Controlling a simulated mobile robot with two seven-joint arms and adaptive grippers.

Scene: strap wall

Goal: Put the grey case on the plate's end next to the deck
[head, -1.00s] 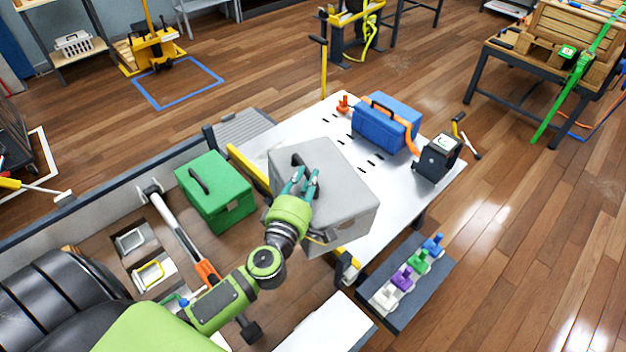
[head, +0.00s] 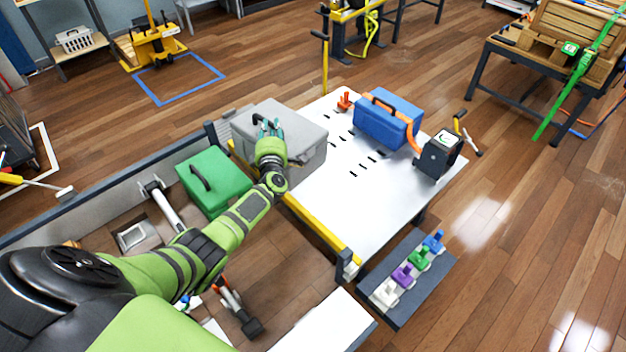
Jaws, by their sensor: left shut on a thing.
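My left gripper (head: 268,130) is shut on the handle on top of the case. The case looks about level. I cannot tell whether it rests on the plate or hangs just above it, or whether it overlaps the deck. My right gripper is out of view.
A blue case (head: 388,120) with an orange strap stands on the plate, near a dark strap unit (head: 438,157). A green case (head: 212,180) stands left of the plate's yellow edge bar (head: 322,230). The plate's near part is clear. Coloured clips sit on a dark block (head: 412,285).

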